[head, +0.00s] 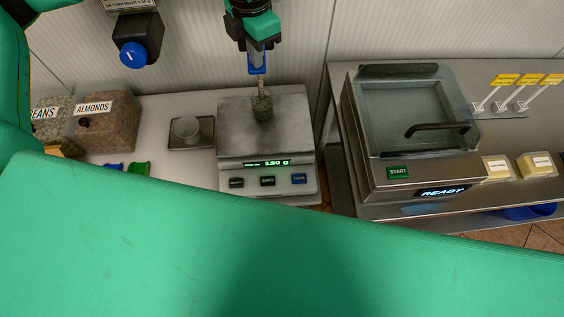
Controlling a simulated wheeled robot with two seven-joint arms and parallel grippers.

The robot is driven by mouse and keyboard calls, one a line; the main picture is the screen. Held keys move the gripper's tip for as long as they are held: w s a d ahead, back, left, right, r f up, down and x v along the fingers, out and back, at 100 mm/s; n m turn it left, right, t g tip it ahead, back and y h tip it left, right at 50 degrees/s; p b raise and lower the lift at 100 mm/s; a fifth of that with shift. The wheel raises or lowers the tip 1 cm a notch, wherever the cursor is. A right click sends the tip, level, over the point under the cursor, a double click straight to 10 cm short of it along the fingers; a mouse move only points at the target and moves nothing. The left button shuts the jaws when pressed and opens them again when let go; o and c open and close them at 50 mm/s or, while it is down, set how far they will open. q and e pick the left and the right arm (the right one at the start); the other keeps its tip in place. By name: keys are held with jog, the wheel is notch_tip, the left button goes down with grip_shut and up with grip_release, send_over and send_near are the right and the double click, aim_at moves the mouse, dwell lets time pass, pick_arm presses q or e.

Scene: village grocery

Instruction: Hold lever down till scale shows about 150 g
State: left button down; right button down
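The scale (292,140) stands mid-picture and its green display (266,163) reads about 130 g. A small glass cup (262,106) with greenish-brown contents stands on its plate. A thin brownish stream (261,86) appears above the cup. The blue lever (257,63) shows at the top centre, above the cup. My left gripper (258,40), green and black, is right above the lever and seems to touch it. Its fingertips are too dark and overlapped to tell whether they are open or shut. My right gripper is not in view.
Left are an almonds bin (108,124), a beans bin (50,112), a small cup on a tray (187,129) and a blue-knobbed dispenser (134,52). Right is a glass-lidded machine (405,115) showing READY. My green arm covers the foreground.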

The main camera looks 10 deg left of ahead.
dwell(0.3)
pick_arm(q)
notch_tip(320, 180, up, 8)
jog(key=p, duration=0.2)
jog(key=shift+f, duration=0.25)
